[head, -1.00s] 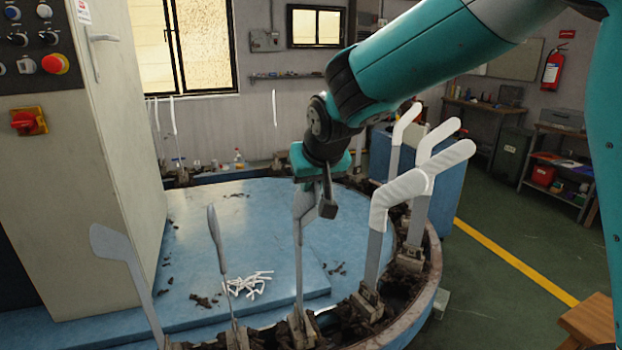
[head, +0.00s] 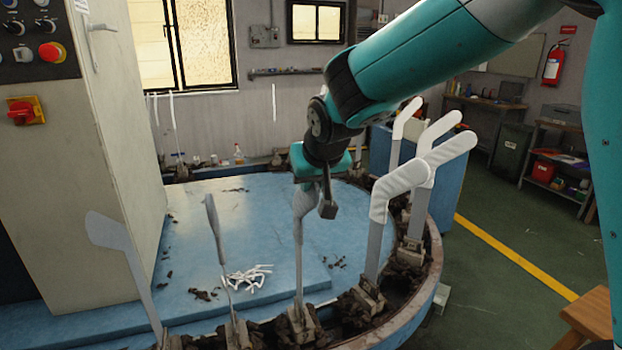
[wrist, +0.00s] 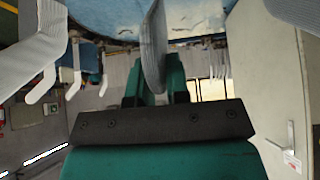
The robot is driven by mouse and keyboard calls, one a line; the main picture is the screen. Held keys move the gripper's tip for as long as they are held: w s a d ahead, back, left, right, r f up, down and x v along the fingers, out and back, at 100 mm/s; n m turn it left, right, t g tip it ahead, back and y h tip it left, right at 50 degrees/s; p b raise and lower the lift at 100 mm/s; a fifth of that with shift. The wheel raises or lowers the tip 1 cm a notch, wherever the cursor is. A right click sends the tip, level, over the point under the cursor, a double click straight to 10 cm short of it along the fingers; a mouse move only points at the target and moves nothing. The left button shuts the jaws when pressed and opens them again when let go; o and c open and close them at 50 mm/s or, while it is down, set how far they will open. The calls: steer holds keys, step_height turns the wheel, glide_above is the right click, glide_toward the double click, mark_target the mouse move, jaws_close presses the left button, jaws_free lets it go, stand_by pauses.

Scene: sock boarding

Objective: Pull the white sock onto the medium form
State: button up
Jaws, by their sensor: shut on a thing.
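My gripper (head: 318,192) points down over the near part of the round machine, at the upper end of an upright form (head: 299,255). A pale ribbed piece, seemingly the white sock (head: 303,202), covers the upper part of this form and sits between the jaws. It also shows in the wrist view (wrist: 153,45), seen nearly edge-on, with the fingers shut on it. The grey stem below it is bare. The jaws hide part of the top, so I cannot tell how far the sock reaches over the toe.
Forms wearing white socks (head: 402,185) stand close to the right of my gripper. Bare grey forms (head: 110,232) (head: 213,228) stand to the left. White scraps (head: 248,278) lie on the blue platform (head: 205,235). A tall cabinet (head: 125,130) stands at left.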

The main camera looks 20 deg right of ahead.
steer(key=shift+f, duration=0.3)
steer(key=o, duration=0.8)
steer(key=shift+r, duration=0.1)
steer(key=b+v, duration=0.1)
steer(key=v, duration=1.6)
steer(key=shift+s, duration=0.2)
steer(key=s+a+f+n+g+y, duration=0.2)
steer(key=s+f+n+g, duration=0.1)
steer(key=s+f, duration=0.4)
steer(key=s+a+f+n+g+y, duration=0.2)
steer(key=s+f+n+g, duration=0.2)
steer(key=s+f, duration=0.4)
steer(key=s, duration=0.5)
steer(key=shift+s+a+f, duration=0.2)
steer(key=shift+a+f, duration=0.15)
